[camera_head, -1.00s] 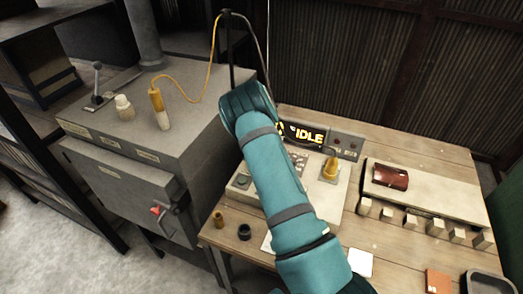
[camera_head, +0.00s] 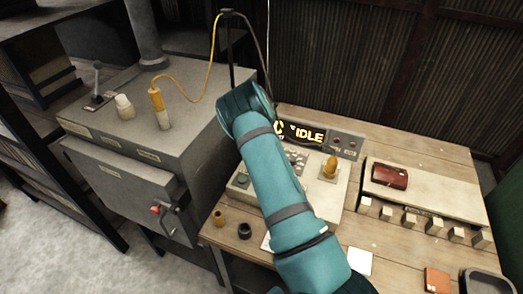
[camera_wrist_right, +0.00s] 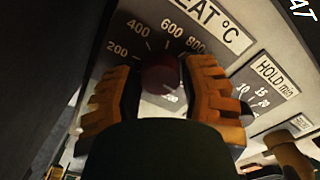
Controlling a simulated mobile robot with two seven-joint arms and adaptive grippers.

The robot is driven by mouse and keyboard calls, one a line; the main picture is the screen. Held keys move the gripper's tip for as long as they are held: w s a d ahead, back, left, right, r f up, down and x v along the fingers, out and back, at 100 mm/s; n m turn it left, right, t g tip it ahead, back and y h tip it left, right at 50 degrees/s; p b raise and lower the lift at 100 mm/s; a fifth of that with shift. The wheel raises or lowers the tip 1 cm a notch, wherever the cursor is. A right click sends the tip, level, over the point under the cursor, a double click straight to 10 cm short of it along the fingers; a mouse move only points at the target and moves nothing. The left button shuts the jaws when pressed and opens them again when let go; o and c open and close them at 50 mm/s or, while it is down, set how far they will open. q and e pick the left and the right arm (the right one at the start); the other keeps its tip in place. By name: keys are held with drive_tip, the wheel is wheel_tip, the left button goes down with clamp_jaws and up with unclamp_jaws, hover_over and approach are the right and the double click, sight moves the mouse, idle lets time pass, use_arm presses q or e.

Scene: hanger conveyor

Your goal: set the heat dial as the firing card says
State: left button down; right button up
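The heat dial (camera_wrist_right: 160,76) is a dark reddish knob on a grey scale plate in the right wrist view. Its scale numbers 200, 400, 600 and 800 show around it under the partly cut label "HEAT °C". My right gripper (camera_wrist_right: 160,95) has one orange finger on each side of the knob; I cannot tell whether the pads press on it. The knob's pointer is not clear. In the head view my teal right arm hides its gripper and the dial. No readable firing card shows. My left gripper is not in view.
The control box display (camera_head: 309,134) reads "IDLE". A yellow knob (camera_head: 330,167) stands on the box; the wrist view shows a "HOLD min" scale (camera_wrist_right: 275,75). A grey kiln (camera_head: 140,150) stands left. A white paper (camera_head: 360,262) and a dark red object (camera_head: 389,177) lie right.

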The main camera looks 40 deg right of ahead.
drive_tip(key=shift+o, duration=1.4)
wheel_tip(320, 180, up, 12)
drive_tip(key=shift+f, duration=0.1)
